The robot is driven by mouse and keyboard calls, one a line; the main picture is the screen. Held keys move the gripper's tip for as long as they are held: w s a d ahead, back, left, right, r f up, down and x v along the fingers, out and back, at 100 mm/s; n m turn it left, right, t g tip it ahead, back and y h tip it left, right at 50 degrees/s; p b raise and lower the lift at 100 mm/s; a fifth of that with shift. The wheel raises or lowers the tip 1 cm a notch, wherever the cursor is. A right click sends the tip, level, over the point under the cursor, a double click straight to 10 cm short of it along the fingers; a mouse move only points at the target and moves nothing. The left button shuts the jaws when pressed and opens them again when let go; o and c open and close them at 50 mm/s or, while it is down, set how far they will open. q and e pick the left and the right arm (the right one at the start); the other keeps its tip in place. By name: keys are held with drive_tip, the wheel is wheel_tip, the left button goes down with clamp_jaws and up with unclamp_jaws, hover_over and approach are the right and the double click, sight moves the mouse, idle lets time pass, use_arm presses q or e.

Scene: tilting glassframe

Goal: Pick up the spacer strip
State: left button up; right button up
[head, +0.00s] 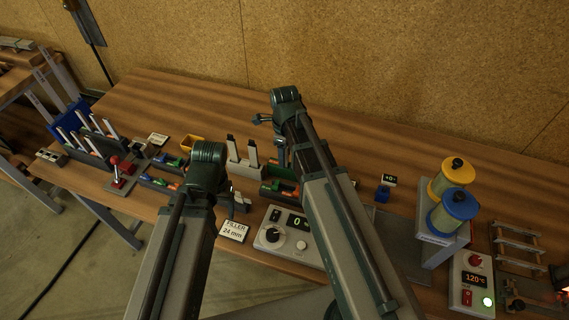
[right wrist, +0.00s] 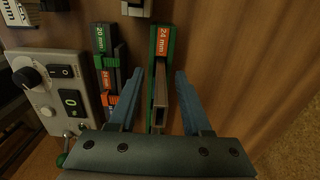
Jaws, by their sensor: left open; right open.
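In the right wrist view, a narrow grey-brown spacer strip (right wrist: 160,88) lies in a green holder (right wrist: 152,60) with an orange "24 mm" label. My right gripper (right wrist: 159,75) is open, with its two blue-grey fingers apart on either side of the strip. No contact with the strip shows. In the head view, my right gripper (head: 281,150) is over the green holders in mid-table, partly hidden by its own arm. My left gripper (head: 238,201) is open near the front edge of the table, left of the right arm.
A "FILLER 24 mm" sign (head: 233,230) and a control box (head: 285,236) stand near the front edge. A second green holder (right wrist: 104,75), marked 20 mm, lies left of the strip. Yellow and blue spools (head: 453,190) stand at the right. The table's back strip is clear.

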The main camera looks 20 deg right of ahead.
clamp_jaws()
drive_tip(key=shift+r, duration=0.2)
idle(0.3)
wheel_tip(320, 180, up, 10)
drive_tip(key=p, duration=1)
drive_tip(key=shift+a+f, duration=0.1)
drive_tip(key=shift+f, duration=0.05)
